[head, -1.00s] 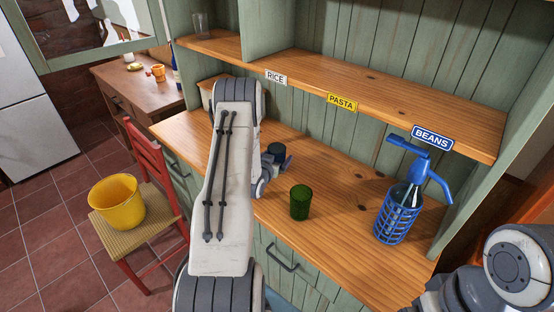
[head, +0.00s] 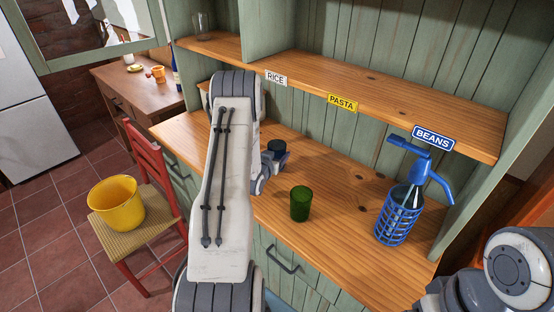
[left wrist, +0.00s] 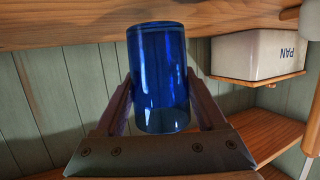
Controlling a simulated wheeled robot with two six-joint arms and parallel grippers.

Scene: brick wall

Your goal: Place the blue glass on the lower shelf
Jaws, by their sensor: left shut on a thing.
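The blue glass (left wrist: 160,75) is upright between the two fingers of my left gripper (left wrist: 159,88) in the left wrist view. The fingers are shut on its sides. In the head view only a small dark blue part of the glass (head: 277,146) shows above the gripper (head: 272,160), just right of my left arm, over the wooden worktop (head: 345,215). My arm hides much of the gripper there. The labelled wooden shelf (head: 400,100) runs above the worktop. My right gripper is not in view; only part of that arm shows at the lower right.
A green glass (head: 300,203) stands on the worktop, with a blue siphon bottle (head: 397,210) to its right. A clear glass (head: 203,25) stands on the shelf's left end. A white PAN container (left wrist: 258,54) shows in the wrist view. A chair (head: 135,215) holds a yellow bucket (head: 117,204).

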